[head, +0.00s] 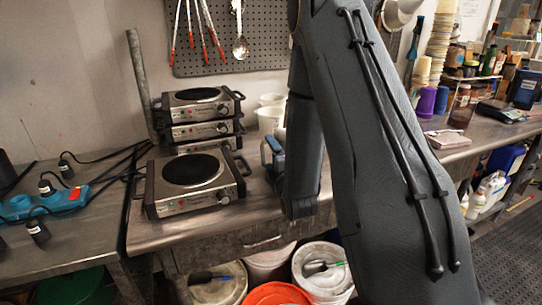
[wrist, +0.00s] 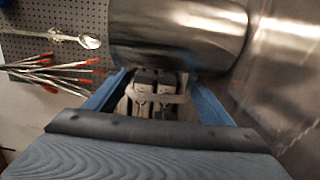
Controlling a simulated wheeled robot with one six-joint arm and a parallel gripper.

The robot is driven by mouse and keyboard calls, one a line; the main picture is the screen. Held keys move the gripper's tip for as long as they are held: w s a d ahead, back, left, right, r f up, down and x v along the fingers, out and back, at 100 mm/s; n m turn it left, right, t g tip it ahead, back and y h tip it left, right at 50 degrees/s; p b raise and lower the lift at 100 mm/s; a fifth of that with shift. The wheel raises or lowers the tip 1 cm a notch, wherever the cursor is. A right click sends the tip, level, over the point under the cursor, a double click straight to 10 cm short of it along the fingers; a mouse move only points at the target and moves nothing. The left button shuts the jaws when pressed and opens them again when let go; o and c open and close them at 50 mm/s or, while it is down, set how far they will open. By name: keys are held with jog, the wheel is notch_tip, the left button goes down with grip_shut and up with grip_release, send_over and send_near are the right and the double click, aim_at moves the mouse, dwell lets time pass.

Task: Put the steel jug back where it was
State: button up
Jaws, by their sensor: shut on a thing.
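The steel jug (wrist: 180,35) shows in the wrist view as a shiny, rounded metal body across the top, just beyond the fingers. My gripper (wrist: 158,80) has blue fingers on both sides and is shut on the jug. The exact place of the grip is not clear. In the head view my arm covers the middle of the scene and I cannot make out the jug. A small blue and grey part beside the arm there looks like part of my gripper (head: 272,152), over the steel bench.
A single hot plate (head: 193,182) stands on the steel bench (head: 165,232), with stacked hot plates (head: 205,100) behind. White tubs (head: 268,118) stand near the wall. A pegboard (head: 268,40) hangs above. Lidded buckets (head: 218,285) stand below. Black cables (head: 110,158) cross on the left.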

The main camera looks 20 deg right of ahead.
jog(key=shift+f, duration=0.1)
jog(key=o, duration=2)
jog(key=s, duration=0.6)
jog(key=s+a+b, duration=0.1)
jog(key=s, duration=0.2)
jog(key=shift+s, duration=0.35)
jog(key=shift+s+a+p, duration=0.1)
jog(key=shift+s+p, duration=1)
jog(key=shift+p, duration=0.1)
